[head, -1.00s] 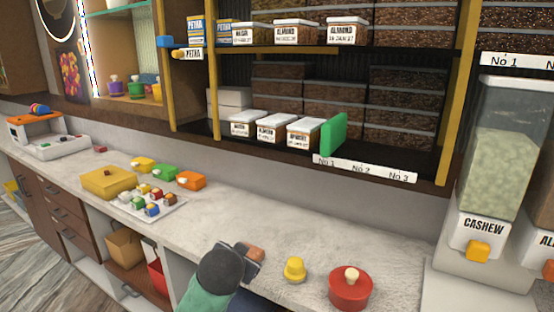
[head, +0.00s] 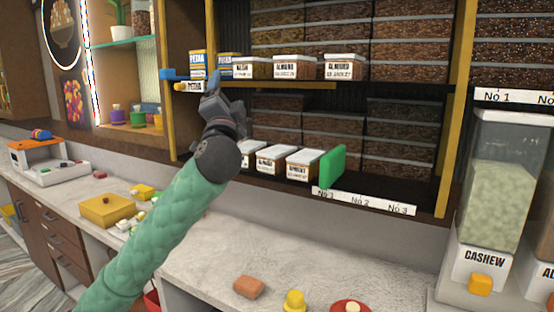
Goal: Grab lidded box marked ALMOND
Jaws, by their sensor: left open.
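Lidded boxes with white lids and white labels stand on two shelves. On the upper shelf, the middle box (head: 292,66) and the right box (head: 344,67) read ALMOND; the left box (head: 252,67) has a different, blurred label. On the lower shelf, the middle box (head: 272,158) bore an ALMOND label earlier; the box to its right (head: 303,163) has an unclear label. My left gripper (head: 215,92) is open and raised in front of the shelf's left part, pointing up, left of the upper boxes. It and its arm partly hide the lower left box.
A green upright panel (head: 333,165) stands right of the lower boxes. Blue-and-yellow PETHA tins (head: 198,65) stand behind the gripper. A brown block (head: 249,287), yellow knobbed piece (head: 294,302) and red lidded pot (head: 350,306) sit on the counter (head: 330,270). A cashew dispenser (head: 500,190) is at right.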

